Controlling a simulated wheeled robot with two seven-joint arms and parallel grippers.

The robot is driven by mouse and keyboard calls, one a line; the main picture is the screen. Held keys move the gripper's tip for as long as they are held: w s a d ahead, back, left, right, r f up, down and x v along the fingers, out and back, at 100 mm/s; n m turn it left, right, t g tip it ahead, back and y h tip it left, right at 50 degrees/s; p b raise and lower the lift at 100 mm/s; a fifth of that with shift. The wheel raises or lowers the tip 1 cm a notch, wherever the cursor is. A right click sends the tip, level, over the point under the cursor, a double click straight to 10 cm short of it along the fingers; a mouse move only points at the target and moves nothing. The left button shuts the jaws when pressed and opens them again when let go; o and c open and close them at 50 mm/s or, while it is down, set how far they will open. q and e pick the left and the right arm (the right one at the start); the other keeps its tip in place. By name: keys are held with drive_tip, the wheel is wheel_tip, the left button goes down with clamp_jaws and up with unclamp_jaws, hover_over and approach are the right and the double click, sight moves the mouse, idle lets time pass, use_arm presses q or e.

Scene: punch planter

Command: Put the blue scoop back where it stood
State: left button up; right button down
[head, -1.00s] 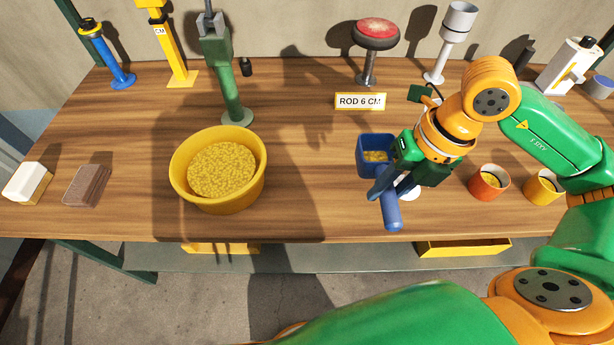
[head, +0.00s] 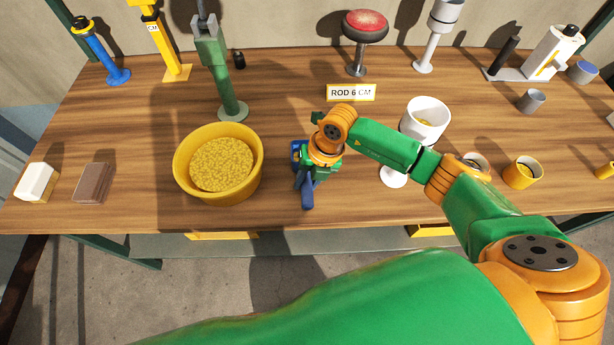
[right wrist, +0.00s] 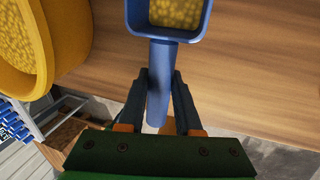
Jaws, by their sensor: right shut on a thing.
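The blue scoop is in my right gripper (head: 308,180), whose jaws are shut on its handle (head: 307,195). In the right wrist view the gripper (right wrist: 160,85) has a finger on either side of the handle, and the scoop's square bowl (right wrist: 149,30) holds yellow grains. In the head view the gripper and wrist hide most of the bowl. The scoop is just right of the yellow tub (head: 190,182), apart from it, over the front part of the table. The tub holds more yellow grains. My left gripper is not in view.
A white cup (head: 425,130) and a white disc (head: 392,178) are right of the scoop. Cups, one yellow (head: 522,174), stand further right, partly behind my arm. A "ROD 6 CM" sign (head: 351,92) and a green stand (head: 228,95) are behind. Bare wood (head: 280,100) lies between them.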

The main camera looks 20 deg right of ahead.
drive_tip(key=shift+f, duration=0.1)
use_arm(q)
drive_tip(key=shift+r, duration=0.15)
use_arm(e)
drive_tip(key=c, duration=0.6)
unclamp_jaws()
